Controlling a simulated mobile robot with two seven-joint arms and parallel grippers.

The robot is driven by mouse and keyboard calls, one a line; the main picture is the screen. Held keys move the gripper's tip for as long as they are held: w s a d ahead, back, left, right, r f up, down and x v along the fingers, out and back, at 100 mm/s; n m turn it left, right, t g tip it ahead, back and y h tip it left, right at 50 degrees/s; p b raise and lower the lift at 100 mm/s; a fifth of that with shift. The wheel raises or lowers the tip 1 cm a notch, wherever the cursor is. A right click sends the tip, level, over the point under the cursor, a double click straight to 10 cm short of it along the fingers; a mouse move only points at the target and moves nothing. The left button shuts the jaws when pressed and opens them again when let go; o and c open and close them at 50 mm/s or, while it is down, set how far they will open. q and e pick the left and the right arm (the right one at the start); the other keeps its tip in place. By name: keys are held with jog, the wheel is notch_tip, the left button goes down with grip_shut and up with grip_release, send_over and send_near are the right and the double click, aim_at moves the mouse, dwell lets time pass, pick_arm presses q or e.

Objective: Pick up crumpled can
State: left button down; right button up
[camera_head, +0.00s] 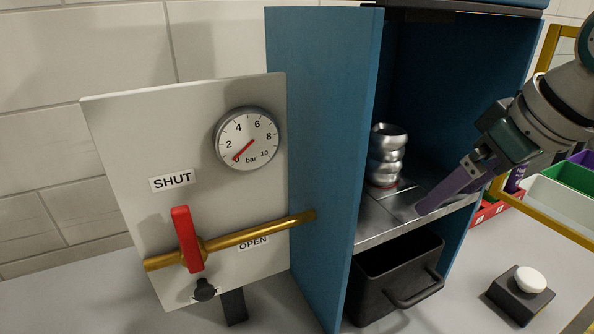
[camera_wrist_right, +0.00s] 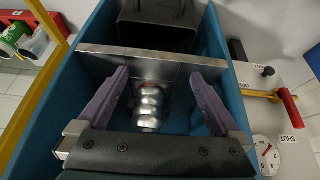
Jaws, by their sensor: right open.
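The crumpled can (camera_head: 387,155) is silver, ridged and dented. It stands upright on the metal shelf (camera_head: 376,212) inside the blue cabinet. My right gripper (camera_head: 428,203) reaches in from the right with its purple fingers at the front of the shelf, to the right of the can. In the right wrist view the fingers (camera_wrist_right: 158,74) are spread wide and empty, and the can (camera_wrist_right: 149,106) shows between them, touching neither. My left gripper is not in view.
The blue cabinet wall (camera_head: 322,150) stands close left of the can. A black bin (camera_head: 395,280) sits below the shelf. Left is a panel with a gauge (camera_head: 247,139) and red valve handle (camera_head: 187,239). A white button (camera_head: 530,279) and coloured bins (camera_head: 575,177) are right.

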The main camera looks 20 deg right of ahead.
aim_at(386, 158)
jog(key=w, duration=0.6)
jog(key=w+f, duration=0.1)
jog(key=w, duration=0.2)
jog(key=shift+w+d, duration=0.3)
jog(key=shift+w, duration=0.1)
jog(key=shift+w+a, duration=0.1)
jog(key=shift+w, duration=1.8)
jog(key=shift+x, duration=1.1)
pick_arm(q)
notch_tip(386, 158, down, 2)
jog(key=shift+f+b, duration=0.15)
jog(key=shift+b, duration=0.15)
pick_arm(e)
jog(key=shift+w+a+f, duration=0.1)
jog(key=shift+w+f, duration=0.1)
jog(key=shift+f, duration=0.2)
jog(key=shift+c, duration=0.2)
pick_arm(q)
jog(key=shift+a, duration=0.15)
pick_arm(e)
jog(key=c, duration=1.2)
